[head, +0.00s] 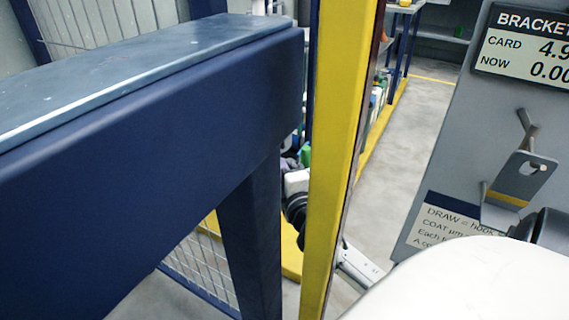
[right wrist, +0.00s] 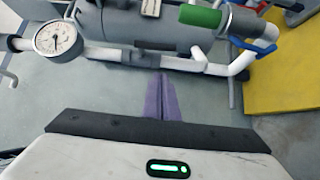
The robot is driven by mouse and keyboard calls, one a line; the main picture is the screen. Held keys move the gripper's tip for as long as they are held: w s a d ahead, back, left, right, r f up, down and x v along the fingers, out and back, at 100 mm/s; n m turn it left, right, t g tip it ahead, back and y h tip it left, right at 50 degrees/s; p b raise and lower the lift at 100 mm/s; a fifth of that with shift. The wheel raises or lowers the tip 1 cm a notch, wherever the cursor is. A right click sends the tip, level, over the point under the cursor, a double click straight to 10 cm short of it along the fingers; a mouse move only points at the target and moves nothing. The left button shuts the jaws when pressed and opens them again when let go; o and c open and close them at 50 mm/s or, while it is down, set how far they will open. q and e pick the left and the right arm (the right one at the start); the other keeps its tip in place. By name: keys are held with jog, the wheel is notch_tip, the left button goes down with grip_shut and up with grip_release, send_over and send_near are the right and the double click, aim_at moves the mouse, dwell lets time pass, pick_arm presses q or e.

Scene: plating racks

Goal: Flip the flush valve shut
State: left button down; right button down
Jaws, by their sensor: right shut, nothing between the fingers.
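A green sleeve-like handle (right wrist: 200,16), which looks like the flush valve's lever, lies roughly left to right at the top of the right wrist view. It is beside a grey pipe fitting and a blue ring (right wrist: 262,46) on white piping. My right gripper (right wrist: 161,82) has purple fingers shut together and empty. It is below and left of the green handle in that view, apart from it. In the head view a small green patch (head: 305,156) shows beside the yellow post, with much of the area hidden. My left gripper is not in view.
A grey tank (right wrist: 145,22) and a round dial gauge (right wrist: 58,38) stand around the piping. A yellow plate (right wrist: 285,65) is at the right. In the head view a blue beam (head: 150,160) and yellow post (head: 345,130) block sight; a bracket (head: 522,172) is at the right.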

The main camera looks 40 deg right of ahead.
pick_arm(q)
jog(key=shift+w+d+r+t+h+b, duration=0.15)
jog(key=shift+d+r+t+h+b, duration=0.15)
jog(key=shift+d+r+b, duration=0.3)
pick_arm(e)
jog(key=w+d, duration=0.3)
jog(key=d, duration=0.2)
jog(key=shift+w, duration=0.25)
